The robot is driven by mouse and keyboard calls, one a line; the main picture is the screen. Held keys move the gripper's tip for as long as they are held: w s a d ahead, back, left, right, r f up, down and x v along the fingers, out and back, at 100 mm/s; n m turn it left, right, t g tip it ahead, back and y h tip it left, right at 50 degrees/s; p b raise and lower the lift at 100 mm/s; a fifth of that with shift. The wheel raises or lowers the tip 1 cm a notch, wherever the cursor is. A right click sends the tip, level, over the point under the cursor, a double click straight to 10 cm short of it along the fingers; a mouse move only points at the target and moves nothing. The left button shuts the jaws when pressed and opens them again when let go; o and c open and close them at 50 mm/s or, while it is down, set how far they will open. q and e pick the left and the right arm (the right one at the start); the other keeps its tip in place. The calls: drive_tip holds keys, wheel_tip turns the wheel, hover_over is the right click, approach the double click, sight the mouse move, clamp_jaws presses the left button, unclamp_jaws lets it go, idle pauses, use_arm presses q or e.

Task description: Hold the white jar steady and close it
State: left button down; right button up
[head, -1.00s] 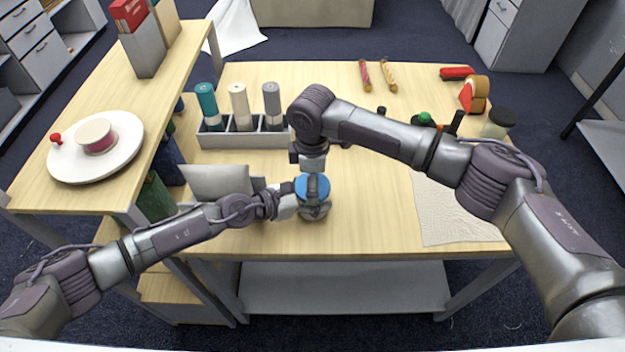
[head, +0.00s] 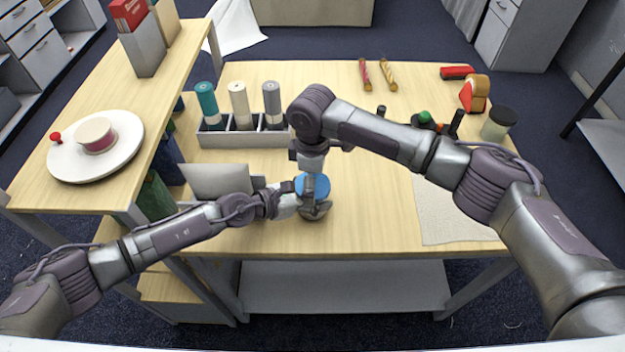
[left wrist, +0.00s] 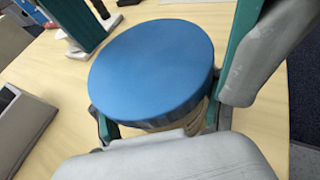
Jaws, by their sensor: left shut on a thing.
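The jar (head: 313,212) stands on the table at the front middle, with a round blue lid (head: 312,187) on top. The lid (left wrist: 155,65) fills the middle of the left wrist view, and a little pale body shows below its rim. My left gripper (head: 312,205) comes in from the left and is shut around the jar below the lid. My right gripper (head: 312,163) points down just above or behind the lid. Its fingertips are partly hidden, so I cannot tell its opening or whether it touches the lid.
A grey rack (head: 240,139) with several rolls stands behind left, and a grey panel-like object (head: 217,181) is left of the jar. A pale cloth (head: 445,212) lies at right, near a black-lidded jar (head: 497,124). A raised shelf (head: 75,200) borders the left.

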wheel_tip(320, 180, up, 12)
idle(0.5)
use_arm(q)
unclamp_jaws()
drive_tip(key=v, duration=0.7)
drive_tip(key=shift+s+a, duration=0.1)
drive_tip(key=shift+s+a+r, duration=0.1)
drive_tip(key=shift+a, duration=0.05)
